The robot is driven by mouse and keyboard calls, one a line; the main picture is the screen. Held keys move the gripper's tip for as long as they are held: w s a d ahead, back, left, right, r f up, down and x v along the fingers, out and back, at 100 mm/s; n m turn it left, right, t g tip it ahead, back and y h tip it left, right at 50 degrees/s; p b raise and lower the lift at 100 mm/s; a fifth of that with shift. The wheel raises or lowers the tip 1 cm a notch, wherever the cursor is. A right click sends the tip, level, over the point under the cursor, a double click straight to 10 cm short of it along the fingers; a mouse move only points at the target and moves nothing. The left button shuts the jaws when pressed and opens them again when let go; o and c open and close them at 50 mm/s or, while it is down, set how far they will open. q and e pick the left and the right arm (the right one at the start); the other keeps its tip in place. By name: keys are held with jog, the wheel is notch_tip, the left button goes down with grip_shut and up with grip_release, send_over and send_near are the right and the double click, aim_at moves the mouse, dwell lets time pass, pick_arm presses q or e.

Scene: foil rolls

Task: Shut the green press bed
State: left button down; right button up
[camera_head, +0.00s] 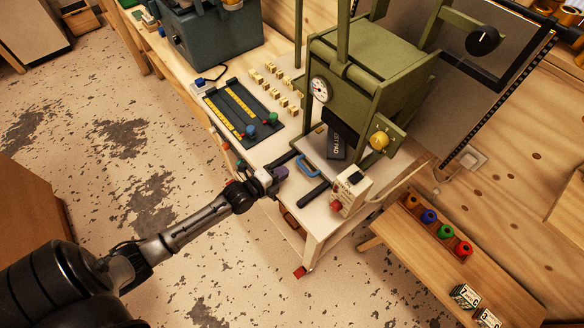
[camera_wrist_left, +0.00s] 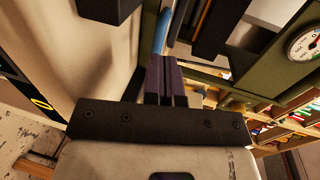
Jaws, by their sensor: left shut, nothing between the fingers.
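The green press (camera_head: 358,82) stands on the pale bench, with a dial on its front. Its bed (camera_head: 318,150) sticks out at the front, low between dark rails, and carries a blue handle (camera_head: 307,166) on its front edge. A dark block marked with letters (camera_head: 337,150) is above the bed's inner part. My left gripper (camera_head: 282,173) is shut and empty, just in front of the blue handle. In the left wrist view, its fingers (camera_wrist_left: 166,78) are together and point toward the blue handle (camera_wrist_left: 162,32). Whether they touch it I cannot tell. My right gripper is not in view.
A white box with a red knob (camera_head: 351,189) stands right of the bed. A dark tray with coloured knobs (camera_head: 243,111) and small wooden blocks (camera_head: 277,88) lie left of the press. A lower wooden bench (camera_head: 440,250) holds several coloured rolls.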

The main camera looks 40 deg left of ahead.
aim_at(298, 163)
pick_arm(q)
jog(key=x, duration=0.4)
jog(key=shift+b, duration=0.3)
jog(key=shift+w, duration=0.2)
jog(key=shift+w, duration=0.25)
jog(key=x, duration=0.1)
jog(key=b+x, duration=0.1)
jog(key=x, duration=0.1)
jog(key=shift+w+d+r, duration=0.1)
jog(key=shift+w+r, duration=0.15)
jog(key=shift+s+f, duration=0.1)
jog(key=shift+f, duration=0.1)
jog(key=shift+s, duration=0.1)
